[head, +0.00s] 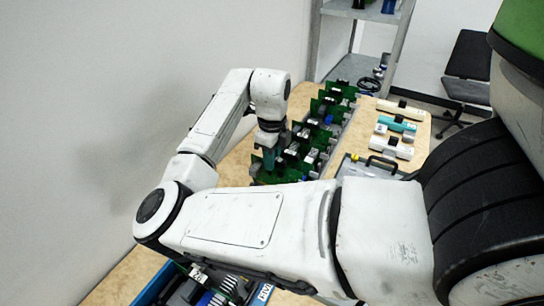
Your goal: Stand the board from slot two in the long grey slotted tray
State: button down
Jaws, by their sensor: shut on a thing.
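The long grey slotted tray (342,133) stands on the wooden table, running from near my gripper away to the back. Several green boards with dark and light parts (327,105) stand upright in a row in it. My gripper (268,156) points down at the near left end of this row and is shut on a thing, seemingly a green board. That board is mostly hidden by the gripper and blends with the boards beside it. I cannot tell whether it is in a slot or above it. My forearm hides the tray's nearest end.
White and teal modules (393,147) lie on the table right of the tray. A grey flat case (362,167) lies nearer. A blue-edged box (152,288) with electronics is at the lower left, partly behind my arm. A wall bounds the left; a shelf (350,72) stands behind.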

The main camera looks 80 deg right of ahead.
jog(key=shift+f+b, duration=0.3)
jog(key=shift+f, duration=0.45)
jog(key=shift+f, duration=0.4)
jog(key=shift+f+b, duration=0.15)
jog(key=shift+b, duration=0.2)
dwell(0.4)
jog(key=shift+f+b, duration=0.5)
jog(key=shift+f, duration=0.7)
dwell(0.7)
jog(key=c, duration=0.8)
grip_release()
jog(key=shift+c, duration=0.2)
jog(key=shift+o, duration=0.4)
